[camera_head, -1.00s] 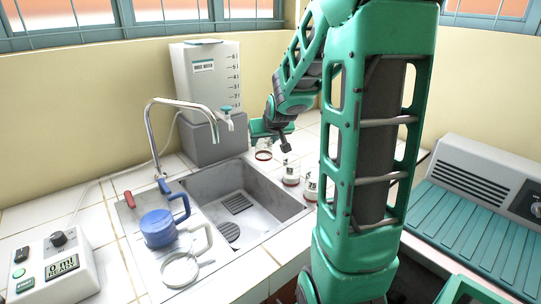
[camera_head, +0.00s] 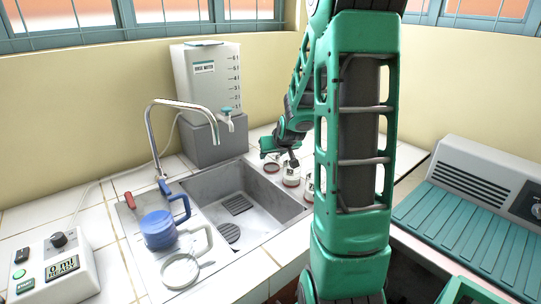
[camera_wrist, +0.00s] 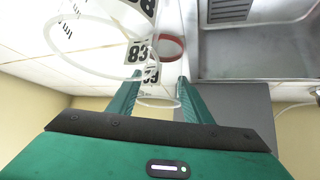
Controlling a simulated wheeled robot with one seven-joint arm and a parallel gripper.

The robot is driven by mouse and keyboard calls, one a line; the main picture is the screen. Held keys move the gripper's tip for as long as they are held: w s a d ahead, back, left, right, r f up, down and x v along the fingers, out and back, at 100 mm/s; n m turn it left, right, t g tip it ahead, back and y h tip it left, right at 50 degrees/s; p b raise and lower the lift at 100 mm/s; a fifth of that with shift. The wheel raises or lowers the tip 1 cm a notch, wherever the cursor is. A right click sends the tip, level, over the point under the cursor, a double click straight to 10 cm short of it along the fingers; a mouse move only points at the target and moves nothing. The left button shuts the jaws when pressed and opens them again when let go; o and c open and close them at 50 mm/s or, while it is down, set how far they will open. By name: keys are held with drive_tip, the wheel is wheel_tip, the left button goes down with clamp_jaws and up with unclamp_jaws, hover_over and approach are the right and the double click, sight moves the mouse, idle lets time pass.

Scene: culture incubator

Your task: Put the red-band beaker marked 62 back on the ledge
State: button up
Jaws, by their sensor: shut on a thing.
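My gripper (camera_head: 282,158) is shut on a clear glass beaker with a red band (camera_head: 272,167), at the back right of the sink. Two more red-banded beakers, a middle one (camera_head: 291,178) and a right one (camera_head: 309,188), stand close by on the tiled ledge (camera_head: 262,133).
The metal sink (camera_head: 262,190) with its tap (camera_head: 185,103) lies left of the beakers. A white water tank (camera_head: 205,80) stands behind. A large clear beaker (camera_wrist: 75,35) crowds the left finger.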

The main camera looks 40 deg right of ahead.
drive_tip(key=o, duration=1.4)
drive_tip(key=shift+f, duration=0.1)
drive_tip(key=v, duration=1.2)
drive_tip(key=s+a+f+g+y, duration=0.1)
drive_tip(key=s+a+g, duration=0.1)
drive_tip(key=s+a, duration=0.3)
drive_tip(key=s+a+f+g+y, duration=0.1)
drive_tip(key=s+a+g, duration=0.2)
drive_tip(key=s, duration=0.9)
drive_tip(key=s+a+f+m+g+y, duration=0.1)
drive_tip(key=s+a+g+y, duration=0.1)
drive_tip(key=s+a, duration=0.5)
drive_tip(key=shift+s+f+g, duration=0.1)
drive_tip(key=shift+s+g, duration=0.4)
drive_tip(key=shift+s, duration=0.25)
drive_tip(key=shift+d, duration=0.1)
